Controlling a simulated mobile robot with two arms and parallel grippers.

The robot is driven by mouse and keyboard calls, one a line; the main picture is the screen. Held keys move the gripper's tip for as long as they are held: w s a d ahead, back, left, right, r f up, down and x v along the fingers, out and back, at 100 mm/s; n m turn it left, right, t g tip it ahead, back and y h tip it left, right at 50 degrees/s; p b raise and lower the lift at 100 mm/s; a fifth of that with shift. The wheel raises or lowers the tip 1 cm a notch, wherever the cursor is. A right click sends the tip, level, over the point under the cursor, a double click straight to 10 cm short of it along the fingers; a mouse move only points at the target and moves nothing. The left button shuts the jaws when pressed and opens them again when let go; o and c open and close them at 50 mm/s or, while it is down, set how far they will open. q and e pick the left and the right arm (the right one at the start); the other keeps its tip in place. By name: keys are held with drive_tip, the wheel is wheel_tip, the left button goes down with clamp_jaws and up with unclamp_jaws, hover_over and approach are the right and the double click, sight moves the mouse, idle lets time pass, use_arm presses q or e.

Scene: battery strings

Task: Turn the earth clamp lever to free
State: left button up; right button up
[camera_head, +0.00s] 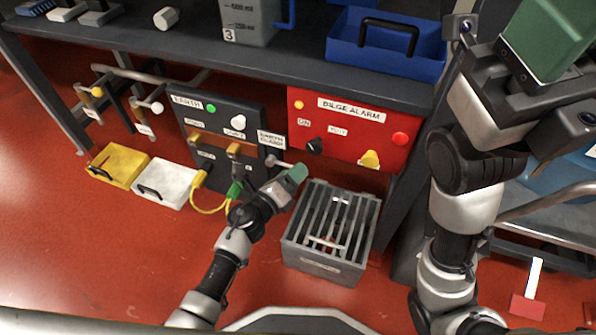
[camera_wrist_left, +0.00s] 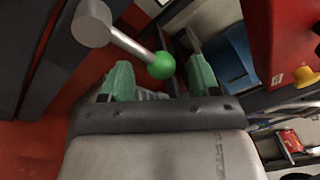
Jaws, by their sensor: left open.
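The earth clamp lever (camera_head: 283,163) is a pale rod beside the label "EARTH CLAMP" (camera_head: 271,140), at the right edge of the dark earth panel (camera_head: 222,118). In the left wrist view, the lever (camera_wrist_left: 132,44) runs from a grey round hub (camera_wrist_left: 92,24) to a green ball (camera_wrist_left: 162,65). My left gripper (camera_head: 296,173) is at the lever's free end. Its green fingertips (camera_wrist_left: 159,78) stand apart, with the ball between them; I cannot tell whether they touch it. My right gripper (camera_head: 548,40) shows partly, as a green block at the upper right; its opening is not clear.
The red bilge alarm panel (camera_head: 350,130) is just right of the lever. A grey slatted crate (camera_head: 322,268) stands below. A yellow cable (camera_head: 205,210) hangs under the earth panel. Yellow (camera_head: 112,178) and white (camera_head: 172,192) trays lie left. The bench edge (camera_head: 250,68) overhangs.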

use_arm(q)
drive_tip(key=shift+x, duration=1.2)
